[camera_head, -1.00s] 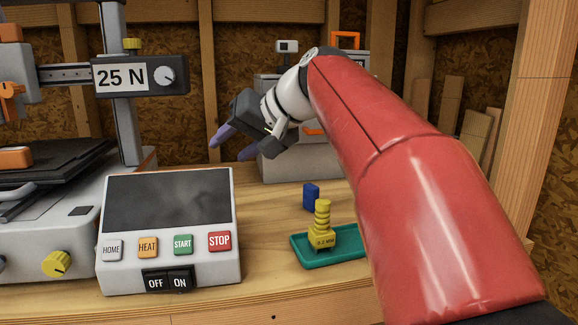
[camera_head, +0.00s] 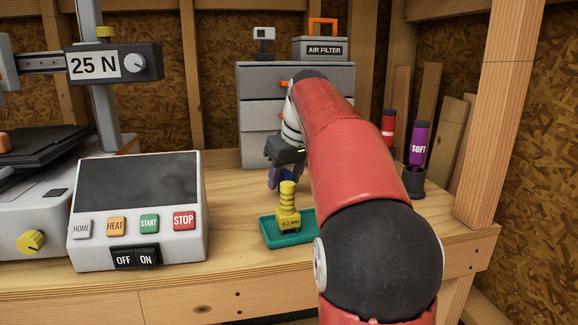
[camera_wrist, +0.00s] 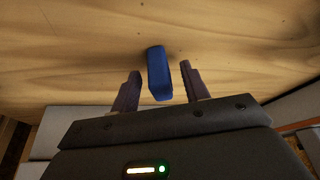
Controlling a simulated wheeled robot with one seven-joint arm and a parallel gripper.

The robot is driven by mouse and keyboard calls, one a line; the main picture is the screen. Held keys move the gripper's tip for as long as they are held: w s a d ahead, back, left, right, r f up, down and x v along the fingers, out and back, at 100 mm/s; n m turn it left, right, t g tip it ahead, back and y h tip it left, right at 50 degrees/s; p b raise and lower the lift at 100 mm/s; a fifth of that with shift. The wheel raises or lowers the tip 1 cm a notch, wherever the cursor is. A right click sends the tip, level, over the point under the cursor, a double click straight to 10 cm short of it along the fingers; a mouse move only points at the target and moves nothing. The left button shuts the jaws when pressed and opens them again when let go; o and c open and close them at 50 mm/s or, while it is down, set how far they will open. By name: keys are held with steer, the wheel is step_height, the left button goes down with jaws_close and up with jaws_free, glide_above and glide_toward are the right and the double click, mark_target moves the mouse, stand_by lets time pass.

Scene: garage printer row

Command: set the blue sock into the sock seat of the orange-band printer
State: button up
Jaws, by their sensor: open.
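The blue sock (camera_wrist: 158,74) is a small blue block on the wooden bench. In the wrist view it stands between the two fingers of my gripper (camera_wrist: 160,90), with a gap on each side. My gripper is open and points down over it. In the head view my gripper (camera_head: 279,180) is behind the yellow nozzle piece, and the sock is mostly hidden there. The printer (camera_head: 28,215) is at the left, partly cut off. Its orange band and sock seat cannot be made out.
A yellow ribbed nozzle piece (camera_head: 288,208) stands on a teal tray (camera_head: 270,233) in front of my gripper. A control box (camera_head: 138,209) is at the left. Grey drawers (camera_head: 255,90) stand behind. Red (camera_head: 388,128) and purple (camera_head: 419,142) tubes are at the right.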

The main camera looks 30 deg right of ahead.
steer(key=shift+w+f, duration=0.25)
steer(key=shift+f, duration=0.35)
steer(key=c, duration=0.9)
steer(key=o, duration=0.9)
steer(key=shift+r+p, duration=0.55)
